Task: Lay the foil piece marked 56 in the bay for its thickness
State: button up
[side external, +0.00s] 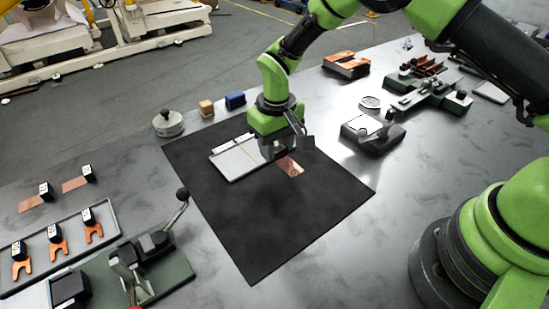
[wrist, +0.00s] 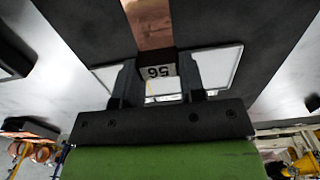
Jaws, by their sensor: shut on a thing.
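The foil piece marked 56 shows as a copper strip (side external: 290,166) just beyond my gripper (side external: 274,150) in the side view. In the wrist view its copper sheet (wrist: 149,22) runs up from a dark block with a white label reading 56 (wrist: 158,71), upside down. My gripper (wrist: 158,84) is shut on that block, one finger on each side. Whether the foil touches the mat, I cannot tell. No bay markings are readable.
Two foil pieces (side external: 78,183) lie at the left, by a tray (side external: 75,248) of forked copper pieces. A lever tool (side external: 140,265) stands near the front. A round weight (side external: 168,124) and a grey device (side external: 373,132) flank the mat. The mat's front is clear.

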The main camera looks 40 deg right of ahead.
aim_at(276, 168)
jog(key=shift+f, duration=1.9)
jog(key=shift+f, duration=0.15)
jog(key=o, duration=0.9)
jog(key=shift+o, duration=0.2)
